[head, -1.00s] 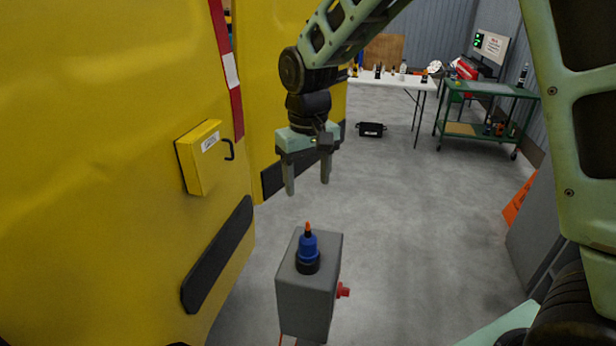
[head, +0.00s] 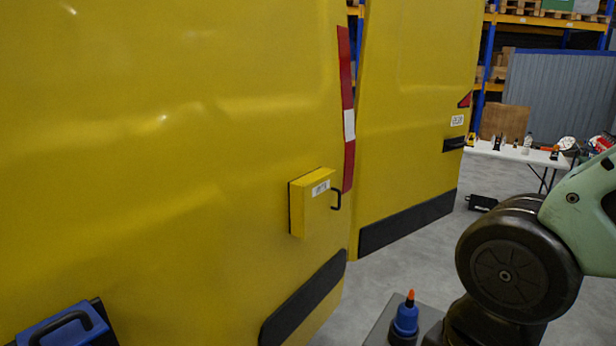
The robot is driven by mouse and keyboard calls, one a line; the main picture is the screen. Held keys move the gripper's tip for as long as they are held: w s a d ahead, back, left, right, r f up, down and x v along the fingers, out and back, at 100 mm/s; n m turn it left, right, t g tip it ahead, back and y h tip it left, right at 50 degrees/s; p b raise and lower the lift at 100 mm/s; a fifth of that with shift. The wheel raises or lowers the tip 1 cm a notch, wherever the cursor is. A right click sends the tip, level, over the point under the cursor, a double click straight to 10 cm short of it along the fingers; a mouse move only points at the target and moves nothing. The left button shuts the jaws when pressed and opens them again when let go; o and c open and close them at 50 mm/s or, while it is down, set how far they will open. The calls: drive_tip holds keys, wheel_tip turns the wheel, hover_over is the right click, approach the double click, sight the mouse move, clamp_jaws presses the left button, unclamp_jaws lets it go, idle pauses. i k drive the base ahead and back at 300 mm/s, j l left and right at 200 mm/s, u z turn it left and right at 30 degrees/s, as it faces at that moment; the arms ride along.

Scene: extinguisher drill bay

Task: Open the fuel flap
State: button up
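The fuel flap (head: 311,204) is a yellow box-like cover with a small white label, on the yellow vehicle side panel (head: 180,130) in the head view. It looks shut against the panel. A black hooked handle (head: 337,199) sticks out at its right edge. My gripper is out of the picture. Only part of my arm shows at the lower right, well apart from the flap.
A blue case with a black handle (head: 66,330) is at the lower left. A white table (head: 530,154) with small items stands at the back right.

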sight(318, 195)
drive_tip(key=i+j+z, duration=0.45)
drive_tip(key=i+j, duration=0.3)
